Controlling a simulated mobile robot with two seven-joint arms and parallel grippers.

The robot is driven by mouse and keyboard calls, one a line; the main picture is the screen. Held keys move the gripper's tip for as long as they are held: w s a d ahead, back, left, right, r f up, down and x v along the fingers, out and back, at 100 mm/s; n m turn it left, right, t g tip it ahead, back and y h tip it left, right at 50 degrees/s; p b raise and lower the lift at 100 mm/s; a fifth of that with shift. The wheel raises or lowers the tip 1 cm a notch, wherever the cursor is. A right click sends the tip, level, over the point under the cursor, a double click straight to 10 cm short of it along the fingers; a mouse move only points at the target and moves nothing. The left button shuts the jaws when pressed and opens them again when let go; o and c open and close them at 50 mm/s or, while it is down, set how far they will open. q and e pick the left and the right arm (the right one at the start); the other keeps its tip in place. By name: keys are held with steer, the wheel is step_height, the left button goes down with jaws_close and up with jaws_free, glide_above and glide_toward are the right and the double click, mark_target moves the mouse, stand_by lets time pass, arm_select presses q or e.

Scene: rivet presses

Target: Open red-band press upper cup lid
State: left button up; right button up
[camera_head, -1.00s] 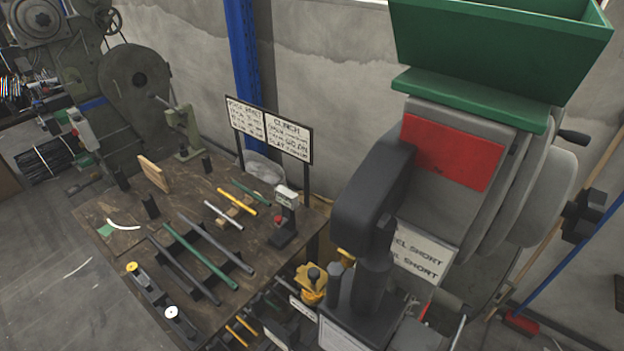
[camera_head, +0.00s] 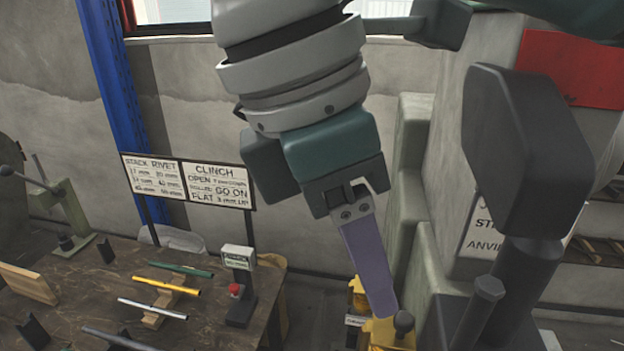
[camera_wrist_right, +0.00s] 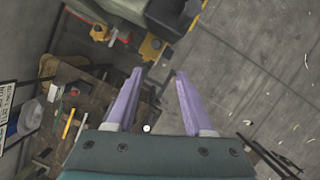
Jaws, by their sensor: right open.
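The press with the red band (camera_head: 570,70) stands at the right in the head view, with a dark grey arm (camera_head: 525,150) in front. A yellow part with a dark round knob (camera_head: 403,322) sits low beside it, cut by the bottom edge; I cannot tell whether it is the upper cup lid. My right gripper (camera_head: 383,308) points down, its purple fingertip overlapping the yellow part's left side; contact is unclear. In the right wrist view the gripper (camera_wrist_right: 158,72) is open and empty, and a yellow part (camera_wrist_right: 152,46) shows just beyond the fingertips. My left gripper is out of view.
A brown workbench (camera_head: 90,290) at the left holds several rods and a small stand with a red button (camera_head: 236,288). Two signs (camera_head: 190,180) stand behind it. A dark post with a knob (camera_head: 488,288) rises right of the yellow part.

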mark_target(405, 317)
steer(key=shift+h, duration=0.4)
steer(key=p+x, duration=0.1)
steer(key=x, duration=0.2)
steer(key=p+x, duration=0.1)
steer(key=x, duration=0.2)
steer(key=w+d+p+x, duration=0.1)
steer(key=x, duration=0.2)
steer(key=shift+d, duration=0.15)
jaws_close()
